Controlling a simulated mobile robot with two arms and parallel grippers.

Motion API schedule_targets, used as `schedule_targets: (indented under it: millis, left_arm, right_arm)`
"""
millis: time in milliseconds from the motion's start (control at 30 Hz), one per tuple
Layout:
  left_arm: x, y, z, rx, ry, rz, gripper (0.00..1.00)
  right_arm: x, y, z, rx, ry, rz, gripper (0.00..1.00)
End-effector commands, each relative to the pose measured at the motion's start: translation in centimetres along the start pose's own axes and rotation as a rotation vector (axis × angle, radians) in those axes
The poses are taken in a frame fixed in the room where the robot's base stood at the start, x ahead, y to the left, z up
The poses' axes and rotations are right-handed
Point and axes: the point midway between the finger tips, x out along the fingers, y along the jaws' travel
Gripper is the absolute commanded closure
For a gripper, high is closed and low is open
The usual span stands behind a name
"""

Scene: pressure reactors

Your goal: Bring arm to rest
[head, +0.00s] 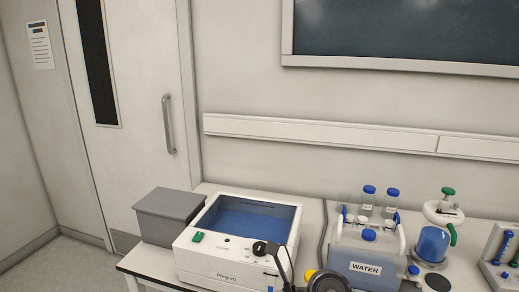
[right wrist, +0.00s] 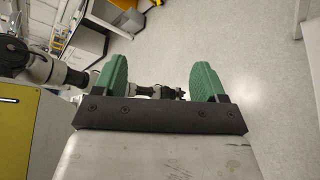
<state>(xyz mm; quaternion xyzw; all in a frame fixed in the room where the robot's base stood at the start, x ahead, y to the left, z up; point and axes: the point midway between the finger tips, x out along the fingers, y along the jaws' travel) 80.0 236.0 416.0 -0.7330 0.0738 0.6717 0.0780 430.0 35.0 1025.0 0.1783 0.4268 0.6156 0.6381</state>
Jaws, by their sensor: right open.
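My right gripper (right wrist: 160,82) shows in the right wrist view with its two green fingers spread wide apart. It is open and nothing is held between the fingers. Behind and below the fingers is the grey floor (right wrist: 230,40), with no object close to the fingertips. A grey and black arm link, which looks like mine, comes in from the left of that view. My left gripper cannot be made out in either view.
A door (head: 140,100) stands at left.

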Motion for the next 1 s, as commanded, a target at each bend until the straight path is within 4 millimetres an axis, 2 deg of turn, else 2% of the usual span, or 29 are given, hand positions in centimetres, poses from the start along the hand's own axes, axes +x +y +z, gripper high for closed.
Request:
schedule_targets:
  millis: [33,100,167,267,367,467,567,633,700,800,933,967,1000]
  left_arm:
    - [0.0,0.0,0.0,0.0,0.0,0.0,0.61]
    - [0.0,0.0,0.0,0.0,0.0,0.0,0.61]
    - [0.0,0.0,0.0,0.0,0.0,0.0,0.61]
    - [0.0,0.0,0.0,0.0,0.0,0.0,0.61]
    - [0.0,0.0,-0.1,0.0,0.0,0.0,0.61]
    - [0.0,0.0,-0.1,0.0,0.001,0.0,0.61]
    - [0.0,0.0,-0.1,0.0,0.002,0.0,0.61]
    - [0.0,0.0,-0.2,0.0,0.003,0.0,0.61]
    - [0.0,0.0,-0.2,0.0,0.004,0.0,0.61]
    - [0.0,0.0,-0.2,0.0,0.004,0.0,0.61]
    - [0.0,0.0,-0.2,0.0,0.004,0.0,0.61]
    - [0.0,0.0,-0.2,0.0,0.004,0.0,0.61]
    - [0.0,0.0,-0.3,0.0,0.004,0.0,0.61]
  right_arm:
    - [0.5,1.9,0.6,0.068,-0.132,0.121,0.28]
    - [-0.3,4.1,2.3,0.183,-0.347,0.277,0.28]
    - [-1.9,5.1,3.6,0.302,-0.535,0.39,0.28]
    - [-5.5,4.6,5.1,0.536,-0.845,0.533,0.28]
    - [-9.7,1.9,4.7,0.81,-1.147,0.615,0.28]
    - [-13.2,-2.2,1.9,1.115,-1.429,0.632,0.28]
    - [-15.6,-6.5,-3.2,1.45,-1.679,0.578,0.28]
    - [-16.4,-8.7,-7.8,1.687,-1.824,0.501,0.28]
    - [-16.6,-10.1,-12.2,1.893,-1.925,0.406,0.28]
    - [-16.4,-10.7,-17.4,2.122,-2.01,0.27,0.28]
    - [-15.8,-10.3,-22.6,2.355,-2.063,0.104,0.28]
    - [-15.7,-10.1,-23.7,-2.357,2.032,-0.065,0.28]
    - [-15.5,-9.8,-25.0,-2.342,1.976,-0.015,0.28]
